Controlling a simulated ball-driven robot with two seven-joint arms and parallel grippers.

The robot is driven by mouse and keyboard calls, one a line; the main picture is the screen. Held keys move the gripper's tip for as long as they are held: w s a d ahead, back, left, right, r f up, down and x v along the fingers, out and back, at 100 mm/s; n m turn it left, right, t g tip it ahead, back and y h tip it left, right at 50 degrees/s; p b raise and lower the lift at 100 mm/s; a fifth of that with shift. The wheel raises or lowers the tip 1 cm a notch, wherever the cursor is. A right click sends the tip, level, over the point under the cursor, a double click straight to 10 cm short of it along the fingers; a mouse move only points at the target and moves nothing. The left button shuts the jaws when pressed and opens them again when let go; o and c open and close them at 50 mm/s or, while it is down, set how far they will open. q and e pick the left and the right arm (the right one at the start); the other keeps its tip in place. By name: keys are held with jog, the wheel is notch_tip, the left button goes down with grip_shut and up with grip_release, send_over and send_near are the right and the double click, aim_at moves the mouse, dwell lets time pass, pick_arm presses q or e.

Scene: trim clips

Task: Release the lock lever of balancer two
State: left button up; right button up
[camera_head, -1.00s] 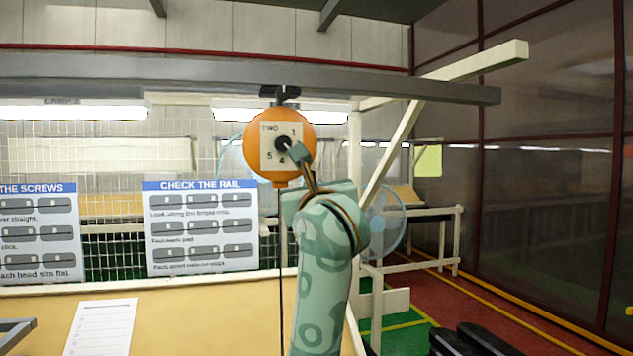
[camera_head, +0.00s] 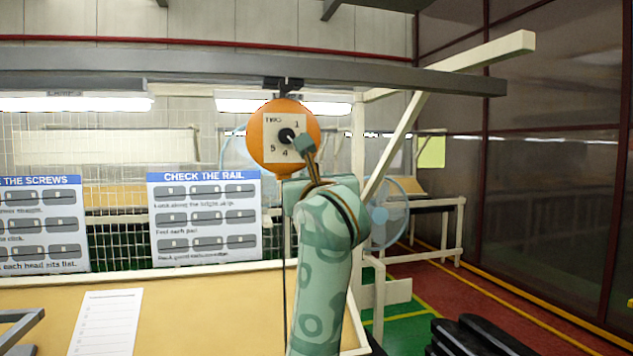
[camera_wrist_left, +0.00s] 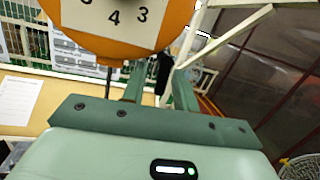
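Balancer two is the round orange housing (camera_head: 257,150) marked TWO, hanging from the overhead rail. Its pale dial plate (camera_head: 272,150) carries numbers around a black knob (camera_head: 286,135). My left gripper (camera_head: 304,145) is just right of the knob, in front of the housing's right side. In the left wrist view the housing (camera_wrist_left: 85,43) fills the upper left, and my left gripper (camera_wrist_left: 158,84) has its two fingers apart. A narrow black piece (camera_wrist_left: 163,74) shows between them, possibly the lock lever; contact cannot be told. My right gripper is not in view.
The grey rail (camera_head: 400,79) and a white diagonal brace (camera_head: 402,135) are above and right of the arm. A cable (camera_head: 285,270) hangs below the balancer. The tan bench (camera_head: 200,310) holds a white sheet (camera_head: 106,320). Instruction boards (camera_head: 205,220) stand behind.

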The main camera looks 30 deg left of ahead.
pick_arm(q)
jog(key=b+v, duration=0.3)
jog(key=v, duration=1.3)
jog(key=shift+b, duration=0.3)
jog(key=shift+d, duration=0.15)
